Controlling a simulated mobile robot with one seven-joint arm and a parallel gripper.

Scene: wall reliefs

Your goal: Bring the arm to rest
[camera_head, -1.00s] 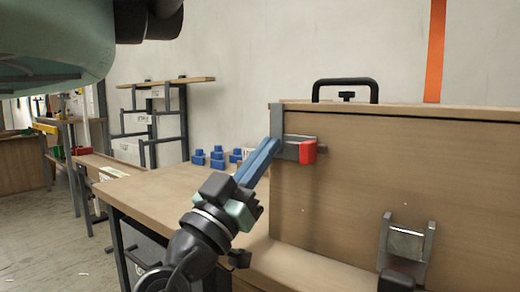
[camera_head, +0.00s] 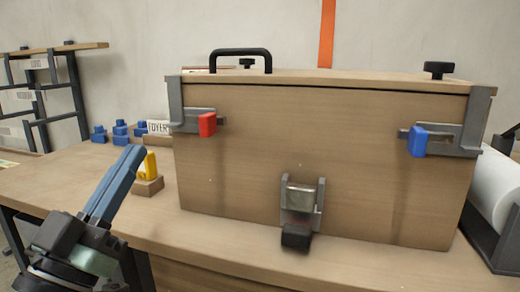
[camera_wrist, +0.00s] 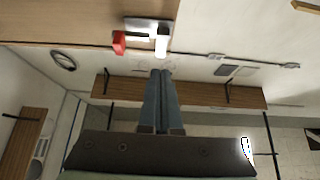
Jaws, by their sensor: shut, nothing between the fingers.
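My gripper (camera_head: 128,160) is at the left in the head view, with its long blue fingers together and nothing between them. It points up and to the right, in front of the table and apart from the wooden box (camera_head: 245,135). In the wrist view my gripper (camera_wrist: 160,74) shows its two fingers side by side, shut. The box stands closed on the table, with a red-tabbed latch (camera_head: 207,124) at its left, a blue-tabbed latch (camera_head: 418,140) at its right and a metal clasp with a black block (camera_head: 297,235) low at the front.
The wooden table (camera_head: 60,190) carries blue pieces (camera_head: 120,132) and a yellow piece (camera_head: 150,163) on a small wooden block behind my gripper. A white roll (camera_head: 497,190) in a dark holder stands at the right. A shelf rack (camera_head: 45,95) is at the far left.

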